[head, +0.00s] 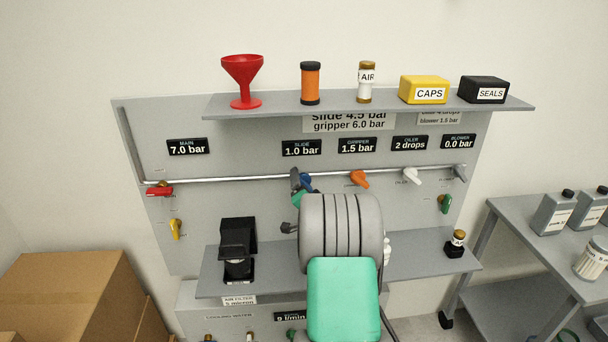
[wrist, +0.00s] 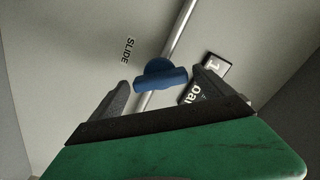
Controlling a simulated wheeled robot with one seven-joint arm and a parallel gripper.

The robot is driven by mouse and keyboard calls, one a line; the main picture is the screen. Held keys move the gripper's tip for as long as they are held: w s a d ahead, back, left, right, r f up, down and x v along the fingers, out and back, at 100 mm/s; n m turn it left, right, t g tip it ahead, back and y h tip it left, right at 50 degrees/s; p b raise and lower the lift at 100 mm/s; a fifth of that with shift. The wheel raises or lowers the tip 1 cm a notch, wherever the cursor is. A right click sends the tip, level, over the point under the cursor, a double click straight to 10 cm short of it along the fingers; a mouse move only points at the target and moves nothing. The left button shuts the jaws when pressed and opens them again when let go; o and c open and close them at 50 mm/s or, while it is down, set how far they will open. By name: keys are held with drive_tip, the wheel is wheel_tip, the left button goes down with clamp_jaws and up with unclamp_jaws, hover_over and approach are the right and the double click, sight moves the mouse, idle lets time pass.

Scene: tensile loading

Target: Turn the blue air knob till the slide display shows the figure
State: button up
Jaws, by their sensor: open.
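The blue air knob (wrist: 160,76) sits on the silver pipe, beside the "SLIDE" label (wrist: 128,50). In the wrist view it lies ahead of and between the two fingers of my open gripper (wrist: 163,90). I cannot tell whether either finger touches it. In the head view the knob (head: 306,181) shows only in part behind my gripper (head: 299,188). The slide display (head: 301,148) reads 1.0 bar. A sign (head: 349,120) under the shelf reads slide 4.5 bar and gripper 6.0 bar; its top is partly hidden by the shelf edge.
The upper shelf (head: 370,104) holds a funnel and several containers. A lower shelf (head: 425,262) juts out below.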

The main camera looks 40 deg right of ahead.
sight(304, 179)
drive_tip(key=x, duration=0.4)
drive_tip(key=shift+p, duration=0.3)
drive_tip(key=c, duration=1.4)
